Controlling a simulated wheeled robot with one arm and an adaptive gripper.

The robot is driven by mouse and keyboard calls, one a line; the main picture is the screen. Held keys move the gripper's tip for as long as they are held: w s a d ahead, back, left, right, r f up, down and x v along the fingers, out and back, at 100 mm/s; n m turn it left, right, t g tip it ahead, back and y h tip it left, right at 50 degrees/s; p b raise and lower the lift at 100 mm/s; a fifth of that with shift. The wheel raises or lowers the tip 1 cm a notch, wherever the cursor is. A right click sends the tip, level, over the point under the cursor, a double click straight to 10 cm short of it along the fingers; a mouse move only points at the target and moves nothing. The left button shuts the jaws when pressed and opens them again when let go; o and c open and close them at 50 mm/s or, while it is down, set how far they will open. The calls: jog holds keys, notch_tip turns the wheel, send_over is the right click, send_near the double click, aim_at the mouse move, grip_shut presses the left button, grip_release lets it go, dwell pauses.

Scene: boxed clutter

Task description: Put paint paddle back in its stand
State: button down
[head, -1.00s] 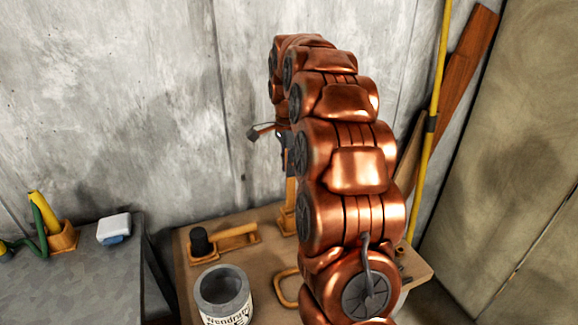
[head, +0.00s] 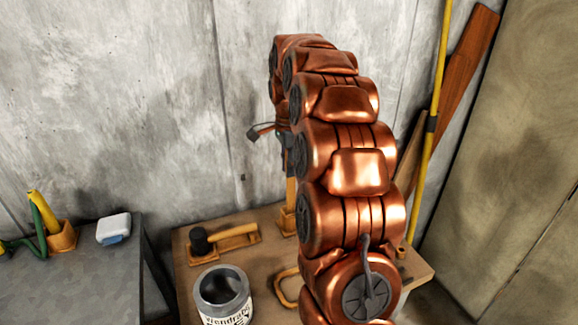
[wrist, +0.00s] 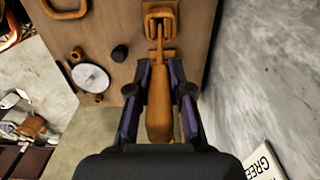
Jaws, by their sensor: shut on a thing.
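The paint paddle is a slim orange-brown wooden piece (wrist: 160,118) seen between my fingers in the wrist view. Its narrow end points to the wooden stand (wrist: 160,50) on the tabletop. In the head view the paddle (head: 291,190) hangs upright below my gripper (head: 287,150), and its lower end meets the stand (head: 286,222). I cannot tell whether it is fully seated. My gripper also shows in the wrist view (wrist: 160,90), shut on the paddle with a finger on each side. My arm hides part of the stand in the head view.
A wooden table (head: 190,275) holds a labelled grey can (head: 222,292), a black-headed mallet (head: 200,243) and a wooden loop (head: 283,285). The concrete wall is close behind. A yellow pole (head: 432,130) and a brown plank (head: 465,65) lean at right.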

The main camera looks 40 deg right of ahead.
jog(key=shift+f+b, duration=1.8)
jog(key=shift+f, duration=1.5)
dwell(1.6)
dwell(0.3)
jog(key=c, duration=1)
grip_release()
notch_tip(320, 180, up, 11)
jog(key=shift+w+f, duration=0.1)
jog(key=shift+r, duration=0.65)
